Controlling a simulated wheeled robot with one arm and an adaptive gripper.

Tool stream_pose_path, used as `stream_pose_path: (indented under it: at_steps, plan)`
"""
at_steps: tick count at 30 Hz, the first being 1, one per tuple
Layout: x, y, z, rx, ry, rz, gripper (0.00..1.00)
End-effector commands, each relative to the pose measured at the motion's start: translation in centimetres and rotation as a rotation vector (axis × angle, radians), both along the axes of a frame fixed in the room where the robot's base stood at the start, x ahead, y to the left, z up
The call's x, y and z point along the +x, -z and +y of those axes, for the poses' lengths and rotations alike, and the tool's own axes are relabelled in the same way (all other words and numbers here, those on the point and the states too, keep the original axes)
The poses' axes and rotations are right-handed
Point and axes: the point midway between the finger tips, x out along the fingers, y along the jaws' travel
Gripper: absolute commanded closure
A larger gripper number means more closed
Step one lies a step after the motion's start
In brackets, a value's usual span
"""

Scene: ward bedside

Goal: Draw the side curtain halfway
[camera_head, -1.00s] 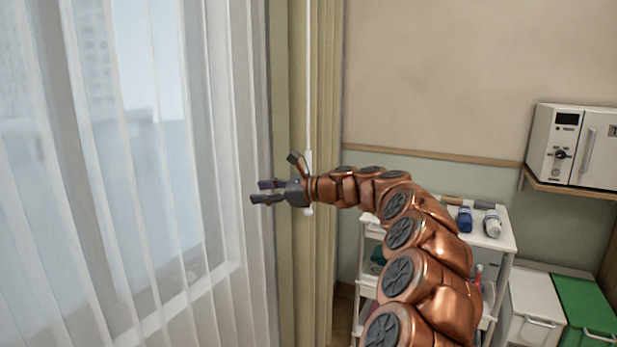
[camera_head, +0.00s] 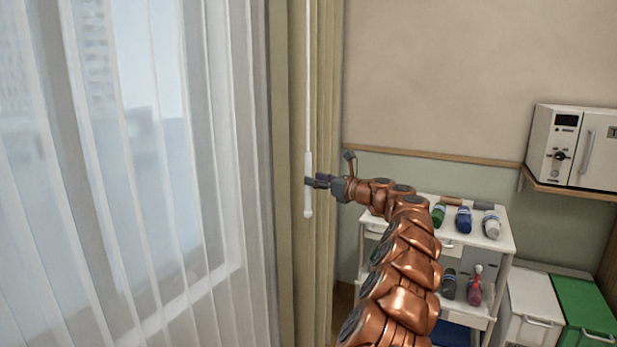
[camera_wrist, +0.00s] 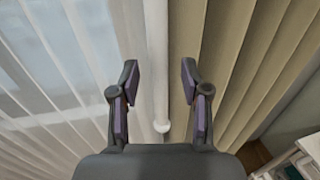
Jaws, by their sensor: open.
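A beige side curtain (camera_head: 328,90) hangs gathered at the right edge of the window; it fills the right of the wrist view (camera_wrist: 235,70). A thin white pull wand (camera_head: 308,195) with a thicker handle and a rounded end hangs in front of it. In the wrist view the wand (camera_wrist: 160,95) runs between my two fingers, with a gap on each side. My gripper (camera_head: 314,182) is open at the wand's handle, coming from the right. Whether the wand is fully within finger depth is hard to tell.
A sheer white curtain (camera_head: 110,230) covers the window on the left. A white trolley (camera_head: 505,240) with several bottles stands right of my arm, near a white bin (camera_head: 530,300) and a green bin (camera_head: 585,310). A white cabinet (camera_head: 600,150) sits on a wall shelf.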

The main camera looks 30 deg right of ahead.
Motion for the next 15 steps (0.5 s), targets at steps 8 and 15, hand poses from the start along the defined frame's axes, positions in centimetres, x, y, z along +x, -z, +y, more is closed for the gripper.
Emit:
stream_pose_path:
  at_steps: [8, 15]
  plan:
    - [2.4, 0.0, 0.9, -0.004, -0.001, 0.002, 0.54]
    - [3.2, 0.0, 1.3, 0.0, -0.002, 0.001, 0.54]
